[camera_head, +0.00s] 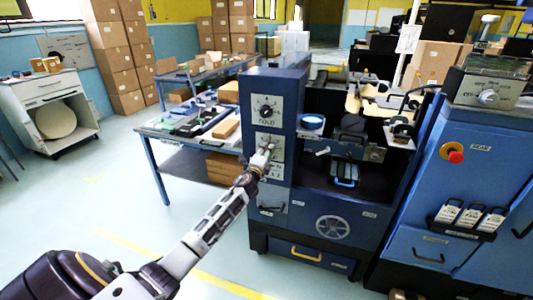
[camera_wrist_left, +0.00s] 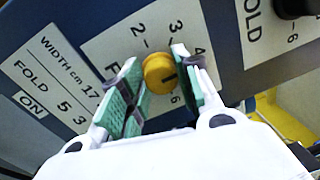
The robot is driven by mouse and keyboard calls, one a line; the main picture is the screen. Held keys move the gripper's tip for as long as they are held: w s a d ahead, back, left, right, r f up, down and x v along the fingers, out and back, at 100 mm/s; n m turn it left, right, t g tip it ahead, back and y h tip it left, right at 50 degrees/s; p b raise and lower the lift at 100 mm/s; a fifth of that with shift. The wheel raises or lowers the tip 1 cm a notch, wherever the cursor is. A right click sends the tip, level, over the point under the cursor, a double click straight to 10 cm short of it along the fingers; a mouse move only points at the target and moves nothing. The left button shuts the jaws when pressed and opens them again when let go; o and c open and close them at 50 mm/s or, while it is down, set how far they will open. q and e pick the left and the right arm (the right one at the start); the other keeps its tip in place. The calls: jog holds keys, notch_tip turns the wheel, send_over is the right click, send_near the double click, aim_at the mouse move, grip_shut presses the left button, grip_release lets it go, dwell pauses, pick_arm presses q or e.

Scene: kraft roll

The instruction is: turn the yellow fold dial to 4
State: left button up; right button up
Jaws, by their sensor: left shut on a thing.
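The yellow fold dial (camera_wrist_left: 159,70) sits on a pale scale plate in the left wrist view. The numbers 2, 3 and 6 show around it, with a partly covered 4. A dark pointer line shows on its face; the number it points to is hard to tell beside the finger. My left gripper (camera_wrist_left: 163,84) has its green-padded fingers on either side of the dial, shut on it. In the head view my left gripper (camera_head: 262,158) reaches the blue machine's front panel and hides the dial. My right gripper is in neither view.
A black knob (camera_head: 265,109) sits on the panel above, also at the top right of the wrist view (camera_wrist_left: 296,6). A label (camera_wrist_left: 50,80) reads width and fold. A handwheel (camera_head: 332,227) is lower down. A blue cabinet (camera_head: 455,195) stands at right, a table (camera_head: 170,133) behind left.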

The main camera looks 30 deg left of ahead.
pick_arm(q)
jog(key=o, duration=1)
jog(key=v, duration=1.2)
jog(key=shift+f, duration=0.1)
jog(key=shift+s, duration=0.1)
dwell(0.8)
